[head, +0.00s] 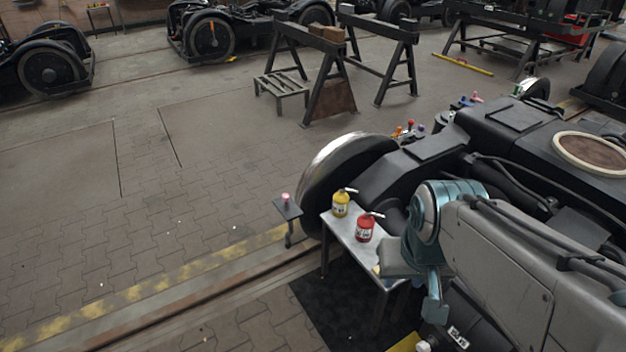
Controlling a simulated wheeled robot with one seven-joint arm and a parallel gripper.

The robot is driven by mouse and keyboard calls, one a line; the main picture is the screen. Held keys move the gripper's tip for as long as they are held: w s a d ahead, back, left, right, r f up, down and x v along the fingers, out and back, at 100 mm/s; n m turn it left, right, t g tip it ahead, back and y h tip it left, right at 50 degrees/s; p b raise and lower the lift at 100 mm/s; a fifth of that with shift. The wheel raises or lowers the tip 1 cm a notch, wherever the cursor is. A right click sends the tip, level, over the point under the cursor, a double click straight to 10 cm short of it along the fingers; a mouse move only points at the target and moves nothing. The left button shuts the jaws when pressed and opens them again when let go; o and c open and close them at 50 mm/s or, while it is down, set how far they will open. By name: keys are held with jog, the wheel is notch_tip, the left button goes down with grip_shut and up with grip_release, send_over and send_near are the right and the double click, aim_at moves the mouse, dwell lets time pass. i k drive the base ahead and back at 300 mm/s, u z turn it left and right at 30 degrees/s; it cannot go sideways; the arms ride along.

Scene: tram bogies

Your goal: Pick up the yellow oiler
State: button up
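The yellow oiler (341,204) is a small can with a pale label and a spout pointing right. It stands upright near the far end of a narrow grey metal table (342,228). A red can (365,228) of similar shape, with a white label, stands just nearer and to its right. My arm reaches in from the lower right. Its teal and grey wrist part lies over the near right end of the table, apart from both cans. I cannot make out my gripper's fingers in this view. Part of the table is hidden behind my arm.
A black bogie (440,150) with a large wheel (340,165) stands right behind the table. A small stand (288,210) with a pink-topped item is left of it. A dark mat (330,310) lies below. Trestles (325,85) stand farther back. The left floor is mostly clear.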

aim_at(340, 200)
jog(key=u, duration=1.1)
jog(key=i, duration=3.5)
jog(key=z, duration=4.7)
